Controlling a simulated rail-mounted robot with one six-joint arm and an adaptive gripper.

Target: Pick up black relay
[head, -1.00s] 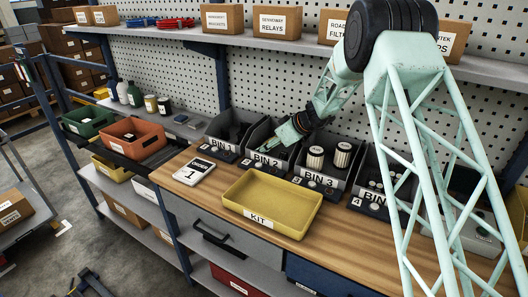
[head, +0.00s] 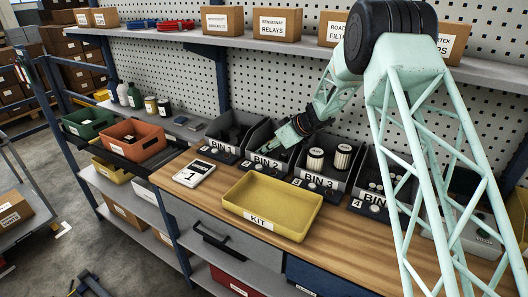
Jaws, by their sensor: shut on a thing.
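My gripper (head: 277,148) reaches down into bin 2 (head: 268,160), the second dark bin from the left. Its fingers are shut on a small dark thing, taken to be the black relay, which is mostly hidden by the fingers and the bin walls. I cannot tell whether it is clear of the bin floor. The yellow kit tray (head: 300,224) stands empty on the wooden worktop in front of the bins.
Bin 1 (head: 222,147) with dark parts is left of bin 2. Bin 3 (head: 318,183) holds pale-topped cylinders. A white card marked 1 (head: 194,173) lies left of the tray. A shelf with labelled boxes (head: 276,23) runs above.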

